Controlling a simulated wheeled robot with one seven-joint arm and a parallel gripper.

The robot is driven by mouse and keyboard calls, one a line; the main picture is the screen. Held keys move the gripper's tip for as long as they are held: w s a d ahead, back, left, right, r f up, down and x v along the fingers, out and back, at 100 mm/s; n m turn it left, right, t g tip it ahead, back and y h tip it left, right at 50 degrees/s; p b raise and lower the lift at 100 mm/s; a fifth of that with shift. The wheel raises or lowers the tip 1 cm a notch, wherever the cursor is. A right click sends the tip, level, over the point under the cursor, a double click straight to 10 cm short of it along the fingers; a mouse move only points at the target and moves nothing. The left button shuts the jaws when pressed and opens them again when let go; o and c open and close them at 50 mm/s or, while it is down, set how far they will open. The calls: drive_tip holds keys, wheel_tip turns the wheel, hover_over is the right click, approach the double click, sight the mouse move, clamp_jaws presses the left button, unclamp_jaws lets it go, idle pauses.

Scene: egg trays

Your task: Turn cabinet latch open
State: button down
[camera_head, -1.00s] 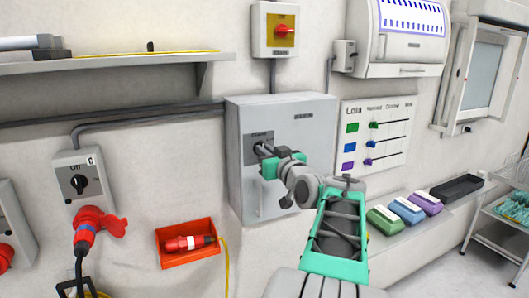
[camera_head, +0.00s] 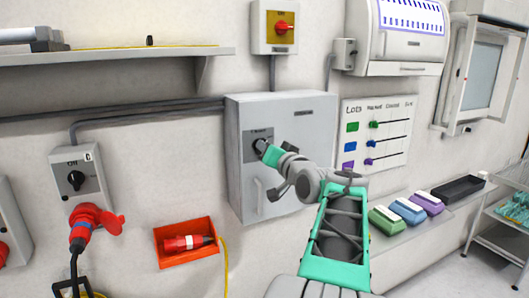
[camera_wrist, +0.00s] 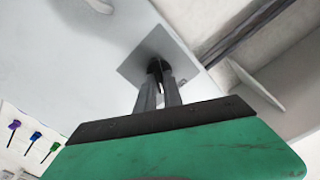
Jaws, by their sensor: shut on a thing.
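The grey wall cabinet (camera_head: 310,160) is in the middle of the head view, its door closed. Its latch (camera_head: 261,145) is a dark knob on a grey plate on the upper left of the door. My gripper (camera_head: 264,149) is at the latch, with its fingers shut on the knob. In the wrist view, my gripper (camera_wrist: 161,92) reaches the dark latch (camera_wrist: 155,66) on its grey plate (camera_wrist: 143,62). The fingers cover most of the knob, so its exact angle cannot be told.
A pale handle (camera_head: 259,196) is on the cabinet door below the latch. A red tray (camera_head: 185,242) with a red plug is at lower left. A switch box (camera_head: 77,178) is further left. Coloured boxes (camera_head: 408,210) stand on a ledge at right.

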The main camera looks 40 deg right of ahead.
drive_tip(key=shift+d+f+m+p, duration=0.1)
drive_tip(key=shift+m+p, duration=0.45)
drive_tip(key=shift+m, duration=2.4)
drive_tip(key=shift+d+f+m+p, duration=0.1)
drive_tip(key=shift+m+p, duration=0.4)
drive_tip(key=shift+m, duration=2.45)
drive_tip(key=c, duration=1.5)
unclamp_jaws()
